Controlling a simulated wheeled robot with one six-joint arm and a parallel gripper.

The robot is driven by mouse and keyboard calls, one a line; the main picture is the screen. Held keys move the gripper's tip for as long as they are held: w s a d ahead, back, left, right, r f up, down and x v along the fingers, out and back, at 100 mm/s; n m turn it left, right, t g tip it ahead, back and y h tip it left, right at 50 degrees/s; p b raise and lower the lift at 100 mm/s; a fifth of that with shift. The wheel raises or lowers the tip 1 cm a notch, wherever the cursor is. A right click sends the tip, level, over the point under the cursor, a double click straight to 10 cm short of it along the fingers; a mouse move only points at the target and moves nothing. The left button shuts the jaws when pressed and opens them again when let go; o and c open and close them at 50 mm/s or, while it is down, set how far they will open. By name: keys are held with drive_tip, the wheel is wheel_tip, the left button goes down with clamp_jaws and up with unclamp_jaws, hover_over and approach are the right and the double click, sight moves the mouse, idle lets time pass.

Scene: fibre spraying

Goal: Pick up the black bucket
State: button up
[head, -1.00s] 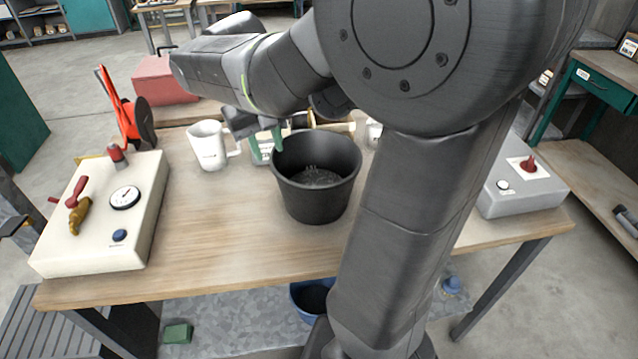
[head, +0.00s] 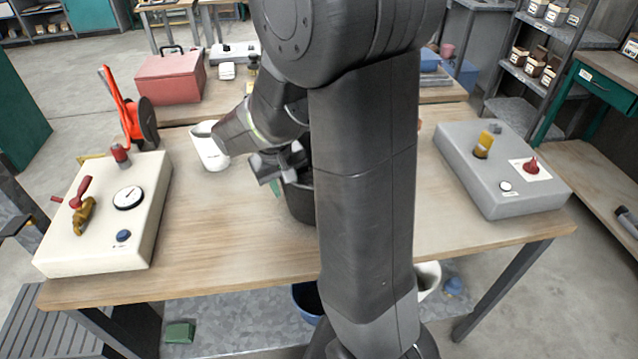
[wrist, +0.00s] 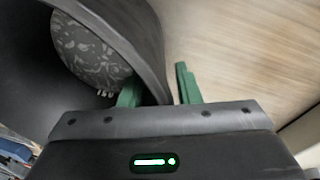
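The black bucket (head: 300,204) stands upright on the wooden table, mostly hidden behind my arm in the head view. In the wrist view its dark wall and speckled grey inner bottom (wrist: 92,55) fill the upper left. My gripper (wrist: 158,76) has two green fingers set apart, with the bucket's wall between them. The left finger is on the inner side and the right finger is outside over the table. A gap shows between the right finger and the wall. In the head view my gripper (head: 277,185) is at the bucket's left side.
A white pitcher (head: 208,150) stands left of my gripper. A cream box with a gauge (head: 105,225) is at the table's left, and a grey box with a yellow knob (head: 500,175) is at the right. An orange and black tool (head: 135,115) stands behind. The front middle of the table is clear.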

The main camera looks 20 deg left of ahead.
clamp_jaws()
idle(1.4)
